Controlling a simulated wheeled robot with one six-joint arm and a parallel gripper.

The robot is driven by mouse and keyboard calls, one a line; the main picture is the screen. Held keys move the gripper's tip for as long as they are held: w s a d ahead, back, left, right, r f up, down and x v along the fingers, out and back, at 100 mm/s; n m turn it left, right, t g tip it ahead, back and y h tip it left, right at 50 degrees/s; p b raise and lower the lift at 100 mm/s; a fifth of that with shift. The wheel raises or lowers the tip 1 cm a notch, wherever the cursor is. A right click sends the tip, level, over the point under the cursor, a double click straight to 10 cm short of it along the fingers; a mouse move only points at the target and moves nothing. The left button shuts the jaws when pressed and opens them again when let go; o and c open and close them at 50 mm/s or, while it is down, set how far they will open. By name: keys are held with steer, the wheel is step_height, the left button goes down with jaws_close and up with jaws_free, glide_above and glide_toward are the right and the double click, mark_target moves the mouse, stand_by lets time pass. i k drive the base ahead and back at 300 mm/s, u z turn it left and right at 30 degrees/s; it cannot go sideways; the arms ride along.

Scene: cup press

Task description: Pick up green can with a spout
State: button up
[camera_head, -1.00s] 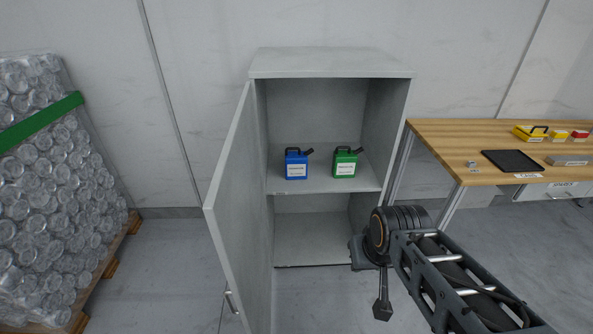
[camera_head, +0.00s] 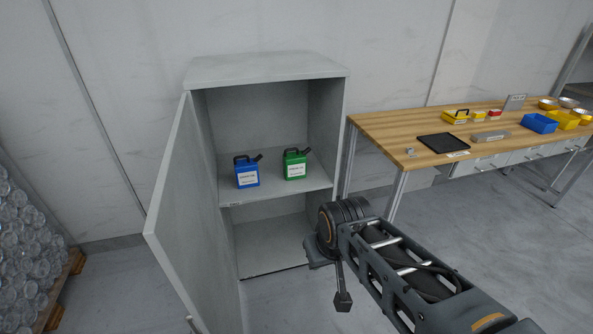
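The green can (camera_head: 295,165) with a white label, dark handle and dark spout stands upright on the cabinet's middle shelf. Its spout points up and to the right. A similar blue can (camera_head: 247,173) stands to its left on the same shelf, with a gap between them. My gripper (camera_head: 343,300) is in front of the cabinet, lower and to the right of the green can, apart from it. It points downward and is small and dark, so whether its fingers are open cannot be told.
The grey cabinet (camera_head: 265,70) stands against the wall with its door (camera_head: 190,215) swung open to the left. A wooden workbench (camera_head: 385,125) with a black tray (camera_head: 443,142) and coloured bins is on the right. Wrapped bottles (camera_head: 22,250) stand at far left. Floor in front is clear.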

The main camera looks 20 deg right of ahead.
mark_target(294, 163)
steer(key=z, duration=0.4)
steer(key=i, duration=1.6)
steer(key=u, duration=2.2)
